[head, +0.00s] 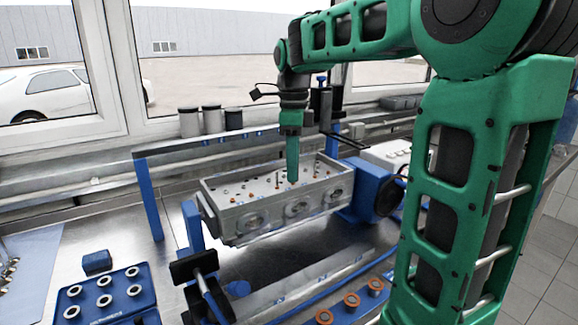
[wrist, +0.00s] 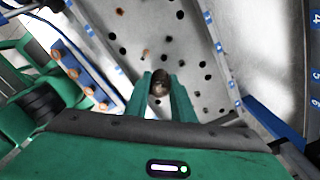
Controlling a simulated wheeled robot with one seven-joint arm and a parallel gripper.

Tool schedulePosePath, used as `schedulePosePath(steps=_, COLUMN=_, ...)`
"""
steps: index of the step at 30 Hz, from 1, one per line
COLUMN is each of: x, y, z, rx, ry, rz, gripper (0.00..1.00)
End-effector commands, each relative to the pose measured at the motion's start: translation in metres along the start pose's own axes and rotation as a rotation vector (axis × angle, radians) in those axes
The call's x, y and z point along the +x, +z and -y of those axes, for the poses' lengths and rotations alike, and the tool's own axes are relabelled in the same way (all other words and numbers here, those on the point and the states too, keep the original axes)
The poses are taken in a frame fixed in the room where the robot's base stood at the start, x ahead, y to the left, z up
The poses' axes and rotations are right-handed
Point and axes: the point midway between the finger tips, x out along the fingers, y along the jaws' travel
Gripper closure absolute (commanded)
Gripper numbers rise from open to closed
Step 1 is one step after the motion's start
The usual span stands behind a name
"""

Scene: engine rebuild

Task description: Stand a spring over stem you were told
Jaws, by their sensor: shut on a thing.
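The grey cylinder head (head: 238,222) is clamped in a blue stand in the middle of the bench. Its top face has several holes and small orange-brown parts, and a thin upright stem (head: 277,180) shows left of my gripper. My gripper (head: 292,178) points down over the right part of the head. In the wrist view its two green fingers are closed on a small dark round thing (wrist: 160,84), seemingly a spring seen end-on. The fingers hide it in the head view. I cannot tell whether it touches a stem.
Several orange-topped parts (head: 352,300) stand in a blue rack at the front. A blue tray (head: 117,300) with several metal rings is at the left front. A blue-ended bar (head: 205,147) runs behind the head, with dark canisters (head: 211,118) on the sill.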

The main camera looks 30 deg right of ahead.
Motion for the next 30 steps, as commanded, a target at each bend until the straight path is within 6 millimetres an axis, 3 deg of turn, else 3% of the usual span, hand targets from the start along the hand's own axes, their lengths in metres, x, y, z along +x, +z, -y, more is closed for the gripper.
schedulePosePath(steps=23, x=0.0079, y=0.0001, z=-0.0003, rx=0.0, ry=0.0, rz=0.0, gripper=1.0)
schedulePosePath(steps=24, x=0.0079, y=0.0001, z=-0.0003, rx=0.0, ry=0.0, rz=0.0, gripper=0.73)
schedulePosePath(steps=26, x=0.0079, y=0.0001, z=-0.0003, rx=0.0, ry=0.0, rz=0.0, gripper=0.59)
schedulePosePath(steps=30, x=0.0079, y=0.0002, z=-0.0003, rx=0.0, ry=0.0, rz=0.0, gripper=0.56)
